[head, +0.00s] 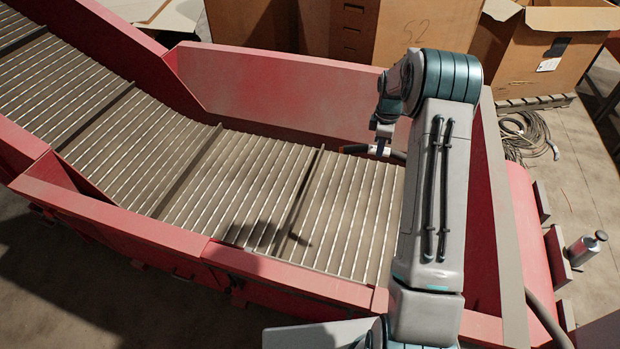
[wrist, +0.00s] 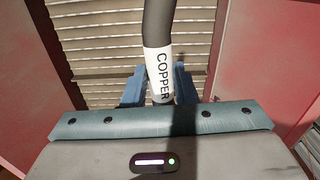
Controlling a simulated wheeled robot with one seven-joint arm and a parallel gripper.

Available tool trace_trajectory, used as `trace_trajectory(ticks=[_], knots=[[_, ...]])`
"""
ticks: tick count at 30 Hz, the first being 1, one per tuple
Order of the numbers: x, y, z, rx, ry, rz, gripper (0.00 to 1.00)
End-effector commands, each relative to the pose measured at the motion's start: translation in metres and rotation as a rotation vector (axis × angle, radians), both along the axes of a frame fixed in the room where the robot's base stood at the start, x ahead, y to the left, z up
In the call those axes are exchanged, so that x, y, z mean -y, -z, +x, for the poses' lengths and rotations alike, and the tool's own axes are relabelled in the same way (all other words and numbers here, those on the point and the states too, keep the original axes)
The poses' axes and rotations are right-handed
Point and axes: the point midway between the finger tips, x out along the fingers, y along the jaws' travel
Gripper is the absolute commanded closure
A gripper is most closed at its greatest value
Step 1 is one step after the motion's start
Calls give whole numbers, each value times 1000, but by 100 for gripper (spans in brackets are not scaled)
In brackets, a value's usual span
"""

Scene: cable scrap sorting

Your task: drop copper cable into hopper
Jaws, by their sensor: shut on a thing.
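A dark cable with a white label reading COPPER (wrist: 158,66) shows in the wrist view. My gripper (wrist: 158,88) is shut on it, with one blue finger on each side of the label. In the head view the cable (head: 354,149) sticks out to the left of my gripper (head: 380,148), with its white label partly in view. The hopper (head: 270,90) is a red-walled trough with a slatted belt floor (head: 240,185). My gripper and the cable are over the hopper's right end, above the slats. Part of the cable is hidden behind my arm.
The slatted belt rises to the upper left between red side walls (head: 125,220). Cardboard boxes (head: 425,30) stand behind the hopper. A coil of cable (head: 525,135) lies on the floor at right. A metal cylinder (head: 583,250) is at the lower right. The belt holds no loose pieces in view.

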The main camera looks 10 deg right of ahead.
Motion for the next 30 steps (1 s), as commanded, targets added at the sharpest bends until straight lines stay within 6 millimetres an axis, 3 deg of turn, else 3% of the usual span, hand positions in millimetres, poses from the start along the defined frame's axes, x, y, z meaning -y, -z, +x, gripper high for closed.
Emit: trace_trajectory(ticks=[4,12,13,15,16,25,30], knots=[[-1,13,1,1,-1,0,100],[-2,14,1,2,-2,0,100],[-2,14,1,2,-2,0,72],[-2,14,1,2,-2,0,53],[-2,14,1,2,-2,0,49],[-2,13,0,0,-2,1,49],[-2,-5,2,5,-2,-1,49]])
